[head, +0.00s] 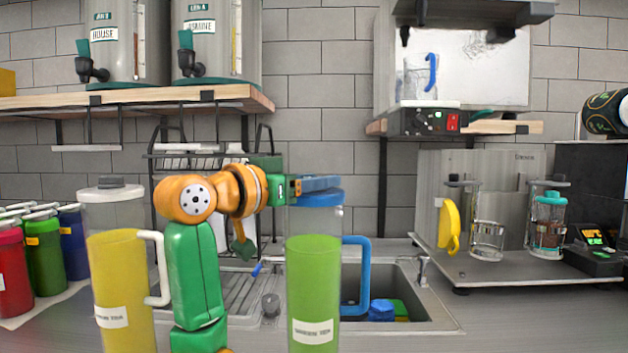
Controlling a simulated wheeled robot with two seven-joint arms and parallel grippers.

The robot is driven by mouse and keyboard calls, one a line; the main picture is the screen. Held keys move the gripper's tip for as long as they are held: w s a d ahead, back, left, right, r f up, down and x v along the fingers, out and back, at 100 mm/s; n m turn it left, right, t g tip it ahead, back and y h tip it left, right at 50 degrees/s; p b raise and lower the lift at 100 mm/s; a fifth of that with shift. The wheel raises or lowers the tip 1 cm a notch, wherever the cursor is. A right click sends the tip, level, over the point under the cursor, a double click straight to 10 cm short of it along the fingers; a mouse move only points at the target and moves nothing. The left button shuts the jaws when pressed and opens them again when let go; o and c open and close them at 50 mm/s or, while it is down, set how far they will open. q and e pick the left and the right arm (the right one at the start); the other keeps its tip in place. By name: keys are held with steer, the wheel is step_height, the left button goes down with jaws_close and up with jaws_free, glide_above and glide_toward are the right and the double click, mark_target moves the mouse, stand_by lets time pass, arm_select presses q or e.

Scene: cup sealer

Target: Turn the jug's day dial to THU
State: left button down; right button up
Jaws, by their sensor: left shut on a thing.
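A clear jug of green liquid (313,270) stands upright at the front middle, with a blue lid (320,199), a blue handle on its right side and a white label low on its front. My left gripper (304,185) reaches in from the left at lid height. It is shut on the blue day dial (320,183) on top of the lid. The fingers partly hide the dial, and no day lettering can be read. My right gripper is not in view.
A jug of yellow liquid (122,280) with a white handle stands left of my arm. Red, green and blue containers (45,255) sit at far left. A sink (425,300) and drying rack lie behind; a raised tray (480,268) is at right.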

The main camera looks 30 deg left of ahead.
arm_select(q)
steer(key=shift+r+m+h+p, duration=0.1)
steer(key=shift+m+h+p, duration=0.65)
steer(key=shift+h, duration=0.45)
steer(key=m+g+h+p, duration=0.3)
steer(key=m+h+p, duration=0.1)
steer(key=p, duration=0.3)
steer(key=m+g+h+p, duration=0.3)
steer(key=g+h+p, duration=0.1)
steer(key=p, duration=0.4)
steer(key=shift+r+m+h, duration=0.2)
steer(key=shift+m+h, duration=0.15)
steer(key=shift+h, duration=0.55)
steer(key=shift+s+d+f+m+g+h+p, duration=0.1)
steer(key=shift+f+m+g+h+p, duration=0.25)
steer(key=shift+p, duration=0.4)
steer(key=shift+c, duration=1.4)
jaws_free()
steer(key=shift+d, duration=0.1)
